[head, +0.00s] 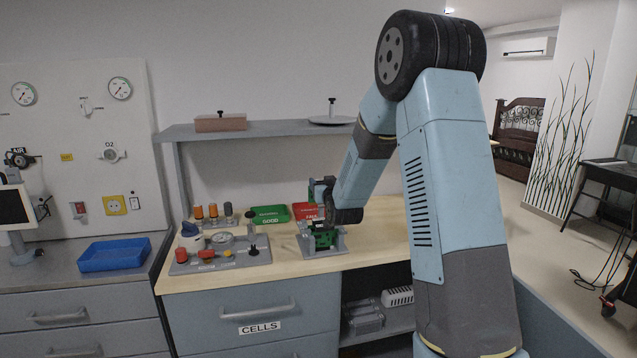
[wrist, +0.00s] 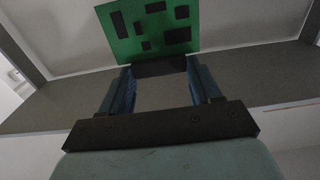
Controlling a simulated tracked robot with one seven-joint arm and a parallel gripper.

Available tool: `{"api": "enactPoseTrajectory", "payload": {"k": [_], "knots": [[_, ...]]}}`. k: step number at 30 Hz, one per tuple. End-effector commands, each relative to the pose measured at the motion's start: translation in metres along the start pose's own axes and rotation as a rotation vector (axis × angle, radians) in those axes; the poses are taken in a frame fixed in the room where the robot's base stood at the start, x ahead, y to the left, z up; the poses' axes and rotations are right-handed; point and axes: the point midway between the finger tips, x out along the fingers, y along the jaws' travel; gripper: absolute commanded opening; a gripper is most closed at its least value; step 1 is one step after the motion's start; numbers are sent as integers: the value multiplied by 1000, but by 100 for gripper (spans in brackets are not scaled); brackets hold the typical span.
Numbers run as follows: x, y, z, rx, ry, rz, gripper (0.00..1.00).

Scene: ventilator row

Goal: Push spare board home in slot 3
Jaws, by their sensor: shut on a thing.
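My gripper (head: 324,196) is above the grey slotted rack (head: 308,247) on the wooden worktop. In the wrist view its two fingers (wrist: 160,70) are shut on the dark edge of a green board (wrist: 150,42) with several black chips. In the head view green board (head: 323,239) shows low in the rack, below my gripper. My gripper and arm partly cover the rack. I cannot tell which slot is slot 3, or how deep the held board sits.
A green GOOD tray (head: 270,214) and a red tray (head: 304,211) lie behind the rack. A grey panel with knobs and a gauge (head: 220,253) stands to its left. A shelf (head: 265,130) runs above. The worktop right of the rack is clear.

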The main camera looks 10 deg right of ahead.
Motion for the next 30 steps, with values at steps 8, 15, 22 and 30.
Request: {"api": "enactPoseTrajectory", "payload": {"k": [8, 15, 22, 30], "knots": [[0, -16, 24, 1, -3, -20, 33], [0, -18, 39, 1, -2, -23, 33], [0, -18, 43, 1, 0, -23, 33], [0, -18, 43, 1, 0, -23, 33]]}}
